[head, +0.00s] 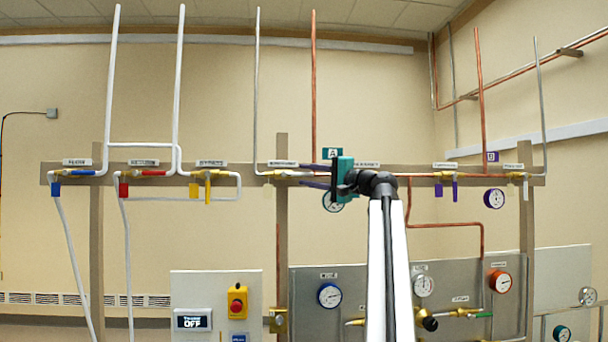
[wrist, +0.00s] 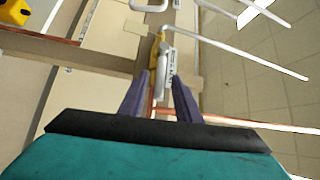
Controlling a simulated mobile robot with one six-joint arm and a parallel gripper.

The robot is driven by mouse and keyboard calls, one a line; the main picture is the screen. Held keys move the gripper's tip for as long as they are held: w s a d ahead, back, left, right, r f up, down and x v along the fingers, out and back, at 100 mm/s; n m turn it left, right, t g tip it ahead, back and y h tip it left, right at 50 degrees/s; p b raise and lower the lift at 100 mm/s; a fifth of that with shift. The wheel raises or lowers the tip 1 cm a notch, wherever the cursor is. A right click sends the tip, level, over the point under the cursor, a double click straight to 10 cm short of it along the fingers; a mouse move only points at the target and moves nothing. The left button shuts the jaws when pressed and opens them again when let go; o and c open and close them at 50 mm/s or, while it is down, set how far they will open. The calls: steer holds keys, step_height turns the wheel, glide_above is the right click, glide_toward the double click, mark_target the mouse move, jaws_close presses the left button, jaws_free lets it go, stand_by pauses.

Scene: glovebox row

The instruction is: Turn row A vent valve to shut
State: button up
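A brass valve (head: 284,173) sits on the upper rail left of the teal A sign (head: 332,153). In the wrist view its brass body (wrist: 156,52) has a white handle (wrist: 162,85), which seems to lie along the pipe. A small label (wrist: 171,66) is beside it, too small to read. My gripper (head: 314,177) is just right of the valve, its purple fingers pointing left. In the wrist view my gripper (wrist: 160,98) has its fingers apart, on either side of the handle's near end, with gaps visible. Contact cannot be told.
A gauge (head: 332,203) sits just below my gripper. A copper pipe (head: 314,90) and a pale pipe (head: 258,90) rise near the valve. Blue (head: 57,189), red (head: 123,190) and yellow (head: 193,190) tagged valves are further left. A wooden post (head: 282,225) stands behind.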

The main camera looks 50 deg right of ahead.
jaws_close()
